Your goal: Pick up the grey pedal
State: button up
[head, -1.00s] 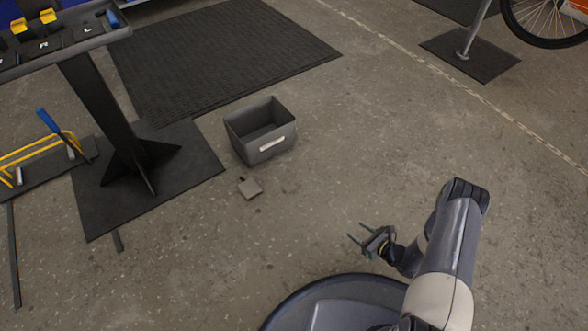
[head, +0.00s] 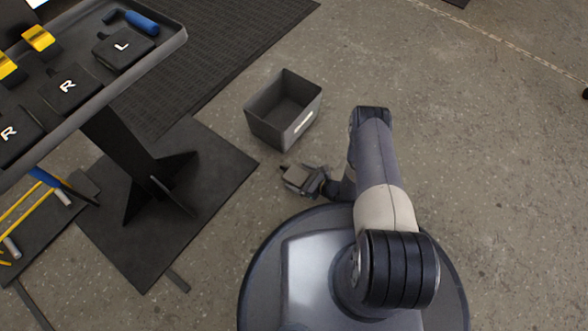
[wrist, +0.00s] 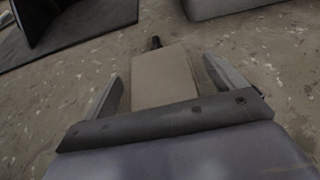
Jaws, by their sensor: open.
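The grey pedal (head: 296,176) lies on the concrete floor just in front of the grey bin in the head view. In the wrist view the pedal (wrist: 162,76) shows as a flat grey block with a short dark spindle at its far end. My gripper (head: 300,178) is low at the pedal, with its jaws open. In the wrist view one finger of my gripper (wrist: 162,82) is on each side of the pedal, with a gap visible on both sides. The near end of the pedal is hidden behind the gripper body.
A grey bin (head: 254,126) with a white label stands right behind the pedal. A black stand base (head: 220,165) lies to the left, under a tray (head: 165,55) holding pedals marked L and R. The floor to the right (head: 480,150) is clear.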

aim_at(299, 177)
jog(key=shift+w+a+f, duration=0.1)
jog(key=shift+a, duration=0.1)
jog(key=shift+c, duration=0.4)
jog(key=c, duration=1.2)
notch_tip(299, 177, up, 10)
jog(key=p, duration=0.5)
